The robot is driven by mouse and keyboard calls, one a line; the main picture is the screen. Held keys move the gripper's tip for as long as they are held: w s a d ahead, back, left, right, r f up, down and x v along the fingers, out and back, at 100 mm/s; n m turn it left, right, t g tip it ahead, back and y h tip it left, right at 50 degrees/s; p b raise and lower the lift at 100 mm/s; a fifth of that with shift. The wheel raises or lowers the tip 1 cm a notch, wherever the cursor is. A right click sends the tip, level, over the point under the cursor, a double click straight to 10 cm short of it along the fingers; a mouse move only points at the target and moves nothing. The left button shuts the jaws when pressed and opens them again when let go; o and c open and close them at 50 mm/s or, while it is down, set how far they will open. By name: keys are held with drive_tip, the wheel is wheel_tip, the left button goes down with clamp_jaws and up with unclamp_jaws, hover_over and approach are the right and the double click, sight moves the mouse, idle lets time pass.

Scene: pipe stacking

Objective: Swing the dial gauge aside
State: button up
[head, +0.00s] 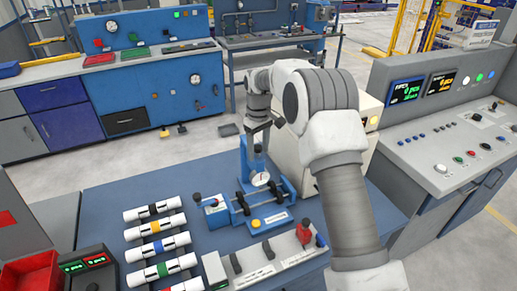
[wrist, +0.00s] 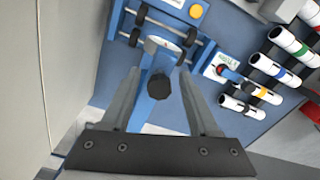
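The dial gauge (head: 260,179) has a round white face and hangs on a blue stand (head: 247,158) at the back of the blue roller fixture (head: 262,214). In the wrist view the gauge (wrist: 166,44) shows partly behind the stand's blue arm. A black round knob (wrist: 160,87) tops that arm. My gripper (wrist: 160,72) is open and points down over the stand, its two grey fingers on either side of the knob with gaps showing. In the head view my gripper (head: 257,129) is small and partly hidden by my arm.
Several white pipes with coloured bands lie in a row (head: 160,245) left of the fixture. A grey rack (head: 270,264) with a red-handled clamp stands in front. A beige box (head: 295,158) stands close behind my gripper. A red bin (head: 30,274) is at front left.

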clamp_jaws()
drive_tip(key=shift+r, duration=0.1)
idle(1.1)
